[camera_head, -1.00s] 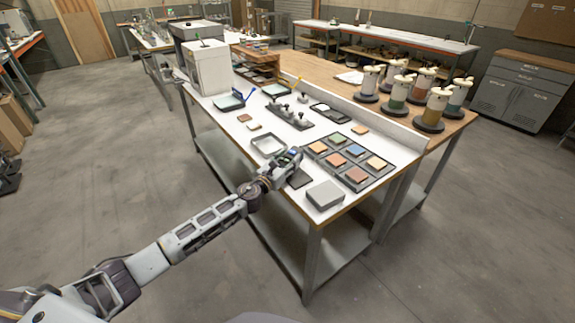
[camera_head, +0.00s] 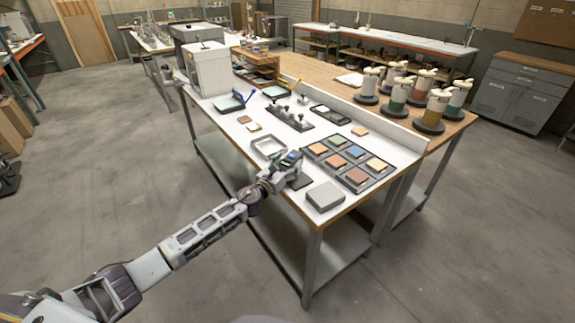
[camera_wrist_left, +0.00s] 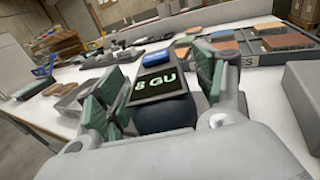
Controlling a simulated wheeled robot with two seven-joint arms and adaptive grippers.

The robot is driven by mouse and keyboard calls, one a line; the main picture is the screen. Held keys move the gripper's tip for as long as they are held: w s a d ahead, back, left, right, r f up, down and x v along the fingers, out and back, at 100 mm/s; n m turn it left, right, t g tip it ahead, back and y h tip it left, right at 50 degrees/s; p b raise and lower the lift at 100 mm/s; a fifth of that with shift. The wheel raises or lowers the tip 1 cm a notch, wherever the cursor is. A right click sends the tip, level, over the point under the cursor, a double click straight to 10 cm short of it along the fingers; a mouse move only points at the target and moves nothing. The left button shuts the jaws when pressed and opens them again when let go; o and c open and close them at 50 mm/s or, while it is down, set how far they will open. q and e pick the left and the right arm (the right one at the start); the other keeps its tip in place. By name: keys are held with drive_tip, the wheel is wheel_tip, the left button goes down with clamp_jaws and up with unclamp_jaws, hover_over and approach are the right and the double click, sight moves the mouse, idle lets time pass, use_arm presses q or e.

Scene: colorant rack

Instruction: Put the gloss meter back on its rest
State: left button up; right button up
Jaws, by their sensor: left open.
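The gloss meter (camera_head: 291,157) is a small dark and blue device near the front edge of the white bench. In the left wrist view its lit screen (camera_wrist_left: 158,84) reads "8 GU" and faces my camera. My left gripper (camera_head: 284,167) is around it, with green-padded fingers spread on both sides, open. A dark flat plate (camera_head: 302,181), possibly the rest, shows just right of the gripper. The gripper hides part of the plate and the meter's underside, so I cannot tell whether the meter sits on it. My right gripper is not in view.
A shallow grey tray (camera_head: 254,150) lies just behind the gripper. A grey box (camera_head: 324,196) stands at the front right corner. A dark rack (camera_head: 383,181) of coloured tiles lies to the right. A white machine (camera_head: 208,70) stands at the far left end.

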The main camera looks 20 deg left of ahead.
use_arm(q)
drive_tip(key=shift+r, duration=0.15)
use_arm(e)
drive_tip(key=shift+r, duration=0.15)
use_arm(q)
drive_tip(key=shift+v, duration=1.15)
drive_tip(key=b+v, duration=0.1)
drive_tip(key=v, duration=0.8)
drive_tip(key=shift+s+a, duration=0.15)
drive_tip(key=shift+s, duration=0.15)
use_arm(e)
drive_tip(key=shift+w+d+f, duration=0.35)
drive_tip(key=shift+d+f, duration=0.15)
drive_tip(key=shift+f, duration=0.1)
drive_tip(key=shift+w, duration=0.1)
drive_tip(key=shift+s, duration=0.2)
